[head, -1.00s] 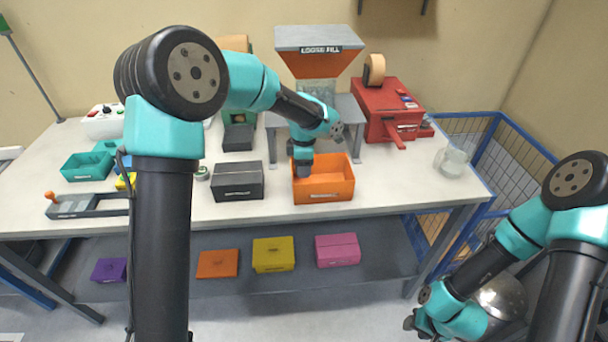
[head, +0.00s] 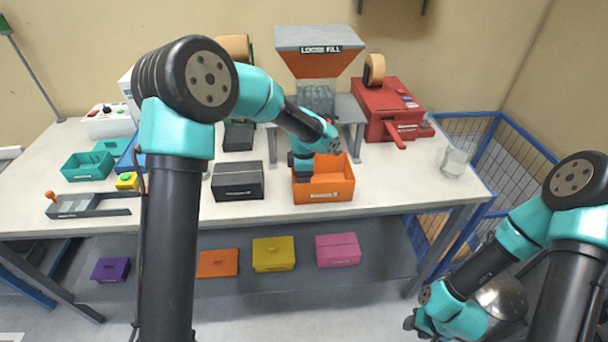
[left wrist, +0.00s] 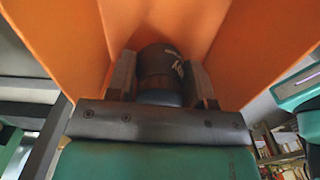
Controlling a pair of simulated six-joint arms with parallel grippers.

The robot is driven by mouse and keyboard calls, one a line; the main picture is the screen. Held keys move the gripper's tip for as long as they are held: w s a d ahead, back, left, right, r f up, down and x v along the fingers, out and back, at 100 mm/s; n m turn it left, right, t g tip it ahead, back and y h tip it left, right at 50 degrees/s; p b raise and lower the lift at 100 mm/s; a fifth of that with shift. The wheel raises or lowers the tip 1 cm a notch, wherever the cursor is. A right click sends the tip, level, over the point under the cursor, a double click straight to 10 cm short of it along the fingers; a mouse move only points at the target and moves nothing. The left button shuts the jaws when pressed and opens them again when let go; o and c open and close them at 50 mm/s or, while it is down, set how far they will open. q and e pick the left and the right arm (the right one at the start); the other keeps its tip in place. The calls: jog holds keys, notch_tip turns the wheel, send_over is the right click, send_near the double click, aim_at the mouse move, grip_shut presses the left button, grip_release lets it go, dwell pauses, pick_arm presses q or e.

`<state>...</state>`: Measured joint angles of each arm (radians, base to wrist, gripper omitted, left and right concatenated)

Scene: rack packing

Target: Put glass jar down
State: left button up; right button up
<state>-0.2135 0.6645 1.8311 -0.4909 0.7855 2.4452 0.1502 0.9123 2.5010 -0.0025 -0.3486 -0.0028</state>
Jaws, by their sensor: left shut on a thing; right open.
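My left gripper (head: 302,172) is low at the left part of the open orange bin (head: 324,194). In the left wrist view its two fingers (left wrist: 160,80) are shut on a dark cylinder (left wrist: 156,62) with pale marks and a blue end, with orange walls (left wrist: 60,35) around it. I cannot tell whether this cylinder is a glass jar. A clear glass vessel (head: 454,162) stands apart on the right end of the table. My right gripper (head: 420,324) is open, low at the right and off the table; its fingers are small in view.
A black box (head: 238,182) stands left of the orange bin. The loose-fill hopper (head: 318,50) is behind it and a red tape machine (head: 392,112) is behind right. A blue wire cage (head: 484,150) is at the right. The table between bin and glass vessel is clear.

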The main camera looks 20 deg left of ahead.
pick_arm(q)
jog(key=shift+f, duration=0.3)
jog(key=o, duration=1)
jog(key=shift+r, duration=0.1)
notch_tip(320, 180, up, 13)
jog(key=shift+r, duration=0.1)
dwell(0.3)
